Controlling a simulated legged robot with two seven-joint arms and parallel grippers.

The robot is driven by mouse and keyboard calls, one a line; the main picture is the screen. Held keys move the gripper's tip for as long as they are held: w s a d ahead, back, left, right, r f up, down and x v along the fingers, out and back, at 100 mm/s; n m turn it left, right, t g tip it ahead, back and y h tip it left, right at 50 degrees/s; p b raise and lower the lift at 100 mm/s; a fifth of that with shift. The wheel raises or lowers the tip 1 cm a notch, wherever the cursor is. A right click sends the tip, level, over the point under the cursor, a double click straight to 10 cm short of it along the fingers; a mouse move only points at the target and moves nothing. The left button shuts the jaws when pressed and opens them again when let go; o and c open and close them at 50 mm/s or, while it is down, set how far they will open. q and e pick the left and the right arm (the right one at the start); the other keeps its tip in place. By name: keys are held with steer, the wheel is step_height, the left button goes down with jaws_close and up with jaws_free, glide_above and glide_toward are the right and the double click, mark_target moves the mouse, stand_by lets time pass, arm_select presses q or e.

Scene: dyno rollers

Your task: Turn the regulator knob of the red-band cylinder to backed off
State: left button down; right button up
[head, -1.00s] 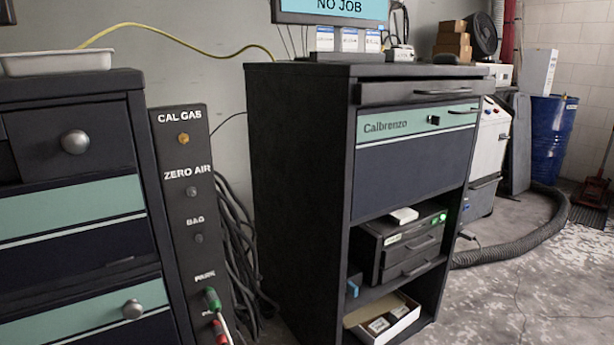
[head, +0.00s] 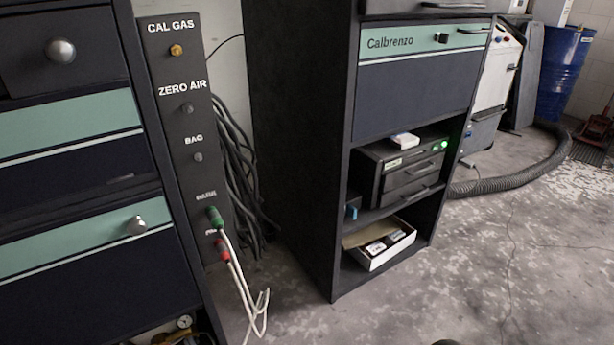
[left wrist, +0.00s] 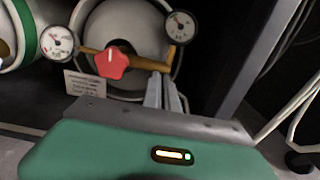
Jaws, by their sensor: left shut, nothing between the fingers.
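In the left wrist view a red regulator knob (left wrist: 112,62) with a white mark on top sits on a brass regulator (left wrist: 150,63) in front of a grey cylinder end (left wrist: 122,22). No red band shows on this cylinder. Round gauges flank it, one at the left (left wrist: 58,42) and one at the upper right (left wrist: 181,24). My left gripper (left wrist: 163,82) is shut and empty, its grey fingers right of and below the knob, apart from it in the picture. In the head view a small gauge (head: 184,321) shows at the bottom edge. My right gripper is not in view.
A green-banded cylinder (left wrist: 22,32) lies at the left, and a label card (left wrist: 86,84) sits below the left gauge. A dark upright (left wrist: 232,60) and white hoses (left wrist: 290,112) are at the right. In the head view a port panel (head: 190,130) stands beside the drawer cabinet (head: 70,190).

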arm_select(q)
steer(key=shift+s+f, duration=0.1)
steer(key=shift+f, duration=0.15)
steer(key=p+v, duration=0.1)
steer(key=v, duration=0.5)
steer(key=shift+r+p, duration=0.35)
